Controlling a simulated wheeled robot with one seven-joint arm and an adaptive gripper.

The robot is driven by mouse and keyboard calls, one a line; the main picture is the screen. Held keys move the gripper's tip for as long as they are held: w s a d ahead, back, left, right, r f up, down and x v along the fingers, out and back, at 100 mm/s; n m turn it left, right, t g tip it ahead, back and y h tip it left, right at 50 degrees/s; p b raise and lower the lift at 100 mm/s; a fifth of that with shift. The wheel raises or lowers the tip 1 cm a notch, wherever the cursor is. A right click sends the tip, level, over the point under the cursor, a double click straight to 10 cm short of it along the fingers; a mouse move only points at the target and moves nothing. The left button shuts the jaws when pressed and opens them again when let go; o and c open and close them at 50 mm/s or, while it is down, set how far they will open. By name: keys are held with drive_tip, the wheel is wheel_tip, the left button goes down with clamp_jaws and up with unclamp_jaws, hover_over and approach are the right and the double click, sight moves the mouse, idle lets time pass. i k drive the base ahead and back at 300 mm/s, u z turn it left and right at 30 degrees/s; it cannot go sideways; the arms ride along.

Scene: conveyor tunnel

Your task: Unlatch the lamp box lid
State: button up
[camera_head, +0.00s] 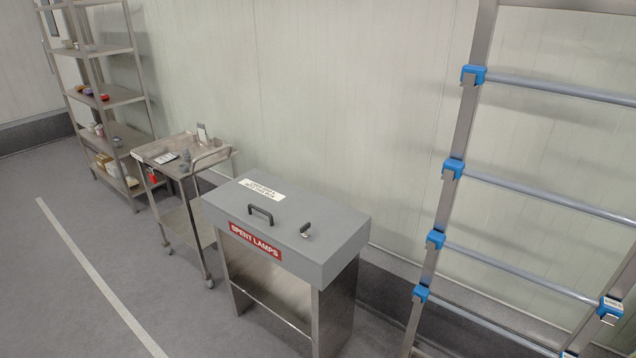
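The lamp box (335,262) is a grey box on a steel stand, with a red "SPENT LAMPS" label (255,241) on its front. Its lid (330,222) is down. A dark bar handle (261,213) stands on the lid near the front middle. A small dark latch (305,229) with a lighter tip sits to the right of the handle; I cannot tell how it is set. A white printed label (262,190) lies near the lid's back edge. My gripper is not in view.
A steel trolley (185,215) with small items stands left of the box. A steel shelf rack (112,97) is farther left. A ladder-like frame with blue clips (452,168) stands right. The wall is behind; floor (70,290) at left is clear.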

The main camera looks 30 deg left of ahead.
sight(305, 233)
drive_tip(key=u, duration=1.35)
